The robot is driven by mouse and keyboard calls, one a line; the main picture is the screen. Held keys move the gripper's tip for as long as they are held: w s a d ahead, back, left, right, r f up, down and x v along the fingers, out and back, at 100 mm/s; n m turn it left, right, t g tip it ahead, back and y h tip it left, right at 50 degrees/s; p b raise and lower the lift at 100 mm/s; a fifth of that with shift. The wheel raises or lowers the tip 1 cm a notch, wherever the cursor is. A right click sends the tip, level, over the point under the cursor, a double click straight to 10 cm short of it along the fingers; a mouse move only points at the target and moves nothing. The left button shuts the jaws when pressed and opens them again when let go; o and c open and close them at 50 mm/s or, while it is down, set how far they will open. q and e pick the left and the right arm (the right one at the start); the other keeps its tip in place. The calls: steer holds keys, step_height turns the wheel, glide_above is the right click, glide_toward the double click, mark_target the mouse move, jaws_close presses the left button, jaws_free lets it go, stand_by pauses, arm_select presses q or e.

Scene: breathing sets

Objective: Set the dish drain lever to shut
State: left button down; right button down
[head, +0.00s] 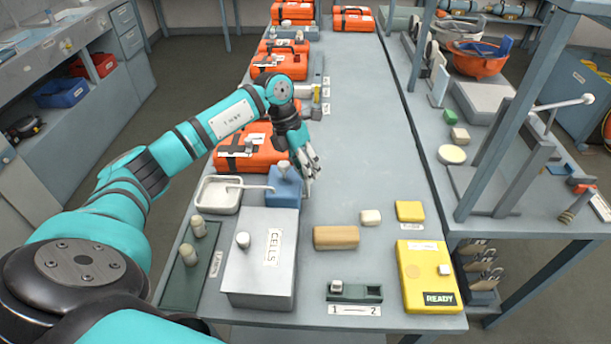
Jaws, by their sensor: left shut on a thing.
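The dish (219,208) is a shallow white tray on the left of the bench. A thin white rod (250,187) runs from above it to a blue block (285,201) on its right. My right gripper is not in view.
An orange case (247,160) stands close behind the dish, under my left forearm. A grey CELLS box (255,270) stands in front of the block. A tan block (335,238) and yellow READY case (425,285) are to the right. The bench right of my gripper is clear.

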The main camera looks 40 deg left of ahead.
arm_select(q)
steer(key=shift+w+a+r, duration=0.25)
steer(key=shift+w+a, duration=0.15)
steer(key=shift+w, duration=0.15)
steer(key=shift+w+a+r, duration=0.1)
steer(key=c, duration=1.6)
jaws_free()
steer(key=o, duration=0.4)
steer(key=shift+w+a+f, duration=0.1)
steer(key=shift+w+f, duration=0.05)
steer(key=shift+f, duration=0.2)
steer(key=shift+o, duration=0.2)
steer(key=v, duration=1.2)
steer(key=shift+f, duration=0.1)
